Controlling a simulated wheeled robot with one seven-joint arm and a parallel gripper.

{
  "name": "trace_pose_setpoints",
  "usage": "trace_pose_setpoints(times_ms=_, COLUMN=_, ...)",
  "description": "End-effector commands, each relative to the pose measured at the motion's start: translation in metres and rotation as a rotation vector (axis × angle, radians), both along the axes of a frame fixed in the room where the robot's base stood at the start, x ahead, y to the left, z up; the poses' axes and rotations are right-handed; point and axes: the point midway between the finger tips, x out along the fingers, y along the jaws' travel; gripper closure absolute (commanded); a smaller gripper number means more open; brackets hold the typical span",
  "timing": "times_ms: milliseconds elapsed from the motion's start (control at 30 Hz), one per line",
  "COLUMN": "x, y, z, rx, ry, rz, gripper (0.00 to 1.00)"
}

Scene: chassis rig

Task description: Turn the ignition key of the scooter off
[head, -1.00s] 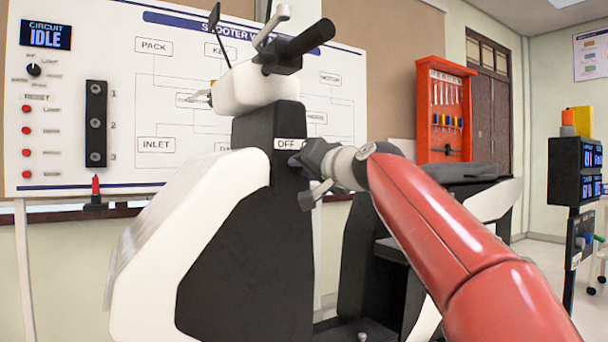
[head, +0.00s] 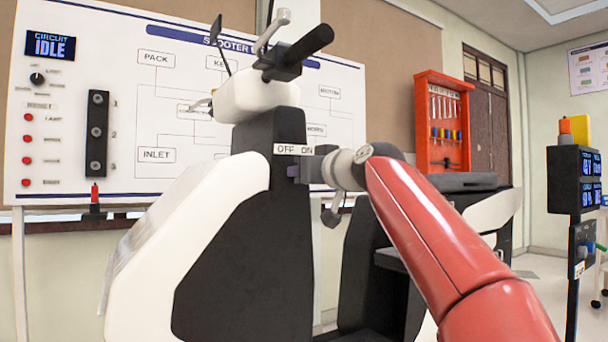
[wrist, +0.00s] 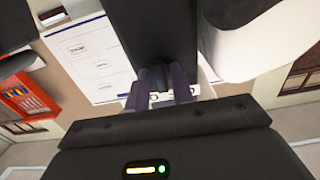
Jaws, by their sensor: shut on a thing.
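The black and white scooter (head: 225,255) stands upright in the middle of the head view. Its steering column carries a white OFF / ON label (head: 287,149). My gripper (head: 294,171) is at the column just below this label, reaching in from the right. In the wrist view my gripper's two purple fingers (wrist: 160,92) are closed around a small dark piece, the ignition key (wrist: 157,76), against the dark column. The key is mostly hidden by the fingers, and its exact angle cannot be read. The label is partly covered in the wrist view.
The handlebar (head: 305,50) and mirror (head: 216,30) rise above the column. A whiteboard (head: 120,120) with an IDLE display (head: 50,46) stands behind. A red tool cabinet (head: 440,125) is at the back right. A post with dark displays (head: 575,180) stands at the far right.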

Motion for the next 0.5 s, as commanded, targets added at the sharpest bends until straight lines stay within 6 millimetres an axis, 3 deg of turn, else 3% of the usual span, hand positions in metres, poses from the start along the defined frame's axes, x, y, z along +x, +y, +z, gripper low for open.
trace_pose_setpoints(times_ms=467, x=-0.0001, y=-0.0003, z=0.0003, rx=-0.015, ry=-0.010, rz=-0.001, gripper=0.99)
trace_pose_setpoints(times_ms=500, x=-0.0001, y=-0.0003, z=0.0003, rx=-0.015, ry=-0.010, rz=-0.001, gripper=0.75)
